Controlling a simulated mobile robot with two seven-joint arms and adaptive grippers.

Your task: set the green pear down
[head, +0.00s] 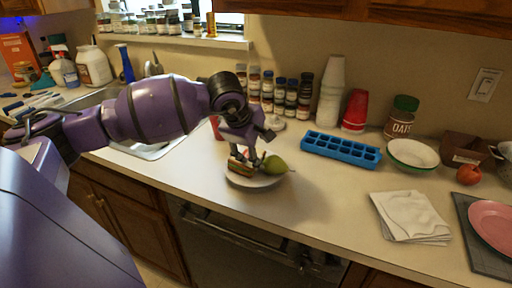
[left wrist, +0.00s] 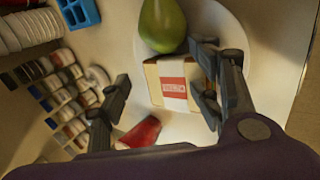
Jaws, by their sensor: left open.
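The green pear (head: 275,165) rests on a white plate (head: 240,183) near the counter's front edge, beside a wrapped sandwich (head: 241,165). My left gripper (head: 250,158) is just above the plate, over the sandwich and next to the pear. In the left wrist view the pear (left wrist: 163,25) lies beyond the fingertips, touching or very near the boxy sandwich pack (left wrist: 178,84). My left gripper (left wrist: 165,85) is open there, its fingers apart and nothing held between them. The right gripper is not in view.
A red item (left wrist: 140,132) lies near the plate, by the left fingers. A blue ice tray (head: 340,150), spice jars (head: 290,95) and stacked cups (head: 330,92) stand behind. A folded cloth (head: 410,216) lies right. The counter between plate and cloth is clear.

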